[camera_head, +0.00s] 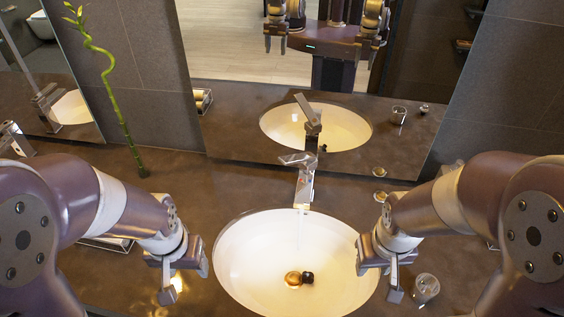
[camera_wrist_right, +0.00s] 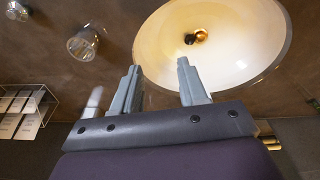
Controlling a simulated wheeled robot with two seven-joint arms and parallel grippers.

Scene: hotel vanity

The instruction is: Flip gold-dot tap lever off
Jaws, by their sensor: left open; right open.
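A chrome tap (camera_head: 304,188) stands at the back rim of the white basin (camera_head: 240,258), with a flat lever (camera_head: 297,158) on top. A thin stream of water (camera_head: 299,226) appears to fall from it. I cannot make out a gold dot on the lever. My left gripper (camera_head: 184,280) is open and empty, left of the basin and well apart from the tap. My right gripper (camera_head: 378,282) is open and empty at the basin's right side; its fingers also show in the right wrist view (camera_wrist_right: 158,68). The tap is outside the right wrist view.
A gold drain with a dark piece (camera_head: 307,277) is in the basin. A clear glass (camera_head: 425,287) stands right of my right gripper. A wire rack with cards (camera_wrist_right: 25,108) shows in the right wrist view. A mirror (camera_head: 230,135) and a bamboo stem (camera_head: 117,107) stand behind.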

